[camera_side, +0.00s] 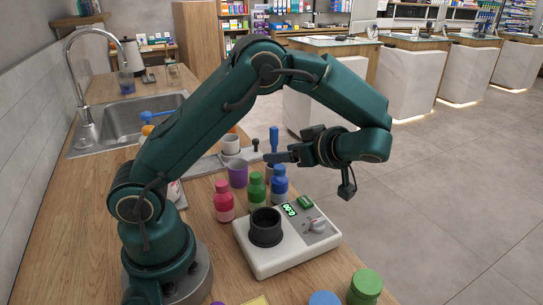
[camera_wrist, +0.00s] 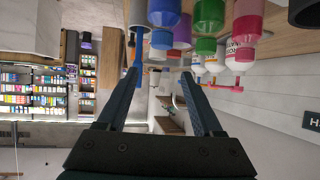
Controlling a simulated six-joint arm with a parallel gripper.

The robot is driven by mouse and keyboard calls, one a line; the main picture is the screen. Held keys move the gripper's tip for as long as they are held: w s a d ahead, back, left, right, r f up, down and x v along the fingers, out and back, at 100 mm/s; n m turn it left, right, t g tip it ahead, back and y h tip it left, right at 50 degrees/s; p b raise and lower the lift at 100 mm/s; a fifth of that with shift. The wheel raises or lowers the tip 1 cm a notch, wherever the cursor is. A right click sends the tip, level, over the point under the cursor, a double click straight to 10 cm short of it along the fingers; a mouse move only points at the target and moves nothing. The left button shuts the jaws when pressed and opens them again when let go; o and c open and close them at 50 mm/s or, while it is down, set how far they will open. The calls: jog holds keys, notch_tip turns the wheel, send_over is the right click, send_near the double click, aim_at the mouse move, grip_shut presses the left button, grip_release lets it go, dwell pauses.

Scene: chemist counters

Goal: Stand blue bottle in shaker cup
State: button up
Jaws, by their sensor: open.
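The blue bottle (camera_side: 279,185) stands upright on the wooden counter, just behind the white shaker device. It also shows at the top of the wrist view (camera_wrist: 163,12), upside down there. The dark round shaker cup (camera_side: 266,228) sits on the white shaker device (camera_side: 275,262), its mouth facing up. A dark rim at the top right of the wrist view (camera_wrist: 304,13) looks like this cup. My gripper (camera_side: 270,158) is level, pointing left, above the blue bottle and apart from it. In the wrist view its two fingers (camera_wrist: 162,72) are spread with nothing held between them.
A blue-handled tool (camera_side: 274,140) stands upright near my fingers. Green (camera_side: 365,286) and blue (camera_side: 324,299) caps are at the front.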

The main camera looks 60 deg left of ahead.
aim_at(281, 168)
notch_tip(281, 168, down, 4)
jog(key=shift+r, duration=0.1)
jog(key=shift+x, duration=2.6)
grip_shut()
